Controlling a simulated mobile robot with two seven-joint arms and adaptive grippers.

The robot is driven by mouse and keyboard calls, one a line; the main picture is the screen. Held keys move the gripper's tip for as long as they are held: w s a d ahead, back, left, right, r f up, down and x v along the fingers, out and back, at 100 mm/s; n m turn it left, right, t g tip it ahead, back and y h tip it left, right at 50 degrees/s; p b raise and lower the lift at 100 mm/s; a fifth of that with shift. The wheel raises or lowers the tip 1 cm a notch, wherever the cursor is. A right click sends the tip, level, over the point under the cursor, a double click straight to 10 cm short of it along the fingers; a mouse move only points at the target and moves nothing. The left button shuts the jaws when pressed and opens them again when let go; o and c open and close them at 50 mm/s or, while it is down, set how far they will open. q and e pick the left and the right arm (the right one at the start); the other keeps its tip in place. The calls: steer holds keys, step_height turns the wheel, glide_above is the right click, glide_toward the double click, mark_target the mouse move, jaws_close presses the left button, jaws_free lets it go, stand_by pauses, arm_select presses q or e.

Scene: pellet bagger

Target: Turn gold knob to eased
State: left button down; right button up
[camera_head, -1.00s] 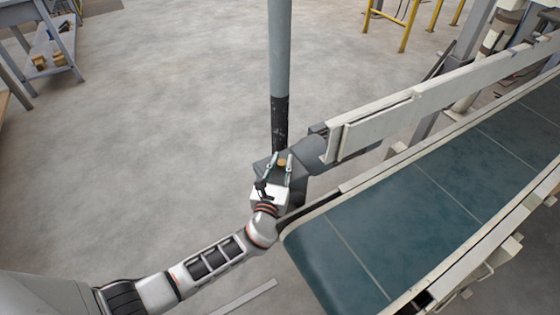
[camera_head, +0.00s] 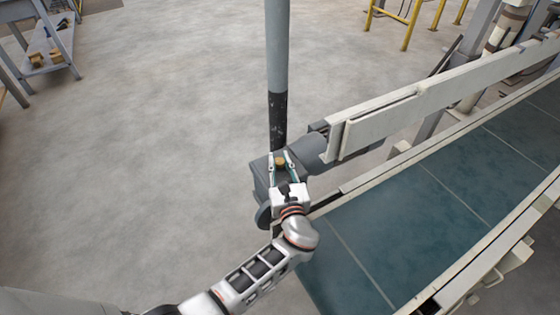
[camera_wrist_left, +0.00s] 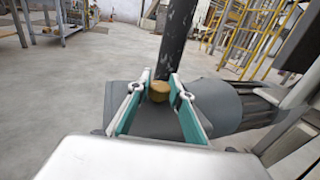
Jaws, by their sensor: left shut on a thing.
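The gold knob (camera_head: 281,161) sits on top of the dark grey motor housing (camera_head: 262,180) at the near end of the conveyor. It also shows in the left wrist view (camera_wrist_left: 159,91), between the fingertips. My left gripper (camera_head: 281,163) reaches in from below and is shut on the knob, with one finger on each side of it. The gripper also fills the lower middle of the left wrist view (camera_wrist_left: 160,92). I see no marking around the knob that shows its setting. My right gripper is not in view.
A grey and black post (camera_head: 278,100) stands right behind the knob. The conveyor with its teal belt (camera_head: 400,215) and pale side rail (camera_head: 420,105) runs off to the right. A shelf cart (camera_head: 48,50) stands at the far left. The floor on the left is clear.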

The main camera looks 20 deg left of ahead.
mark_target(279, 161)
arm_select(q)
steer(key=shift+r, duration=0.1)
steer(key=c, duration=1.8)
jaws_free()
step_height(279, 161, up, 10)
steer(key=shift+a, duration=0.1)
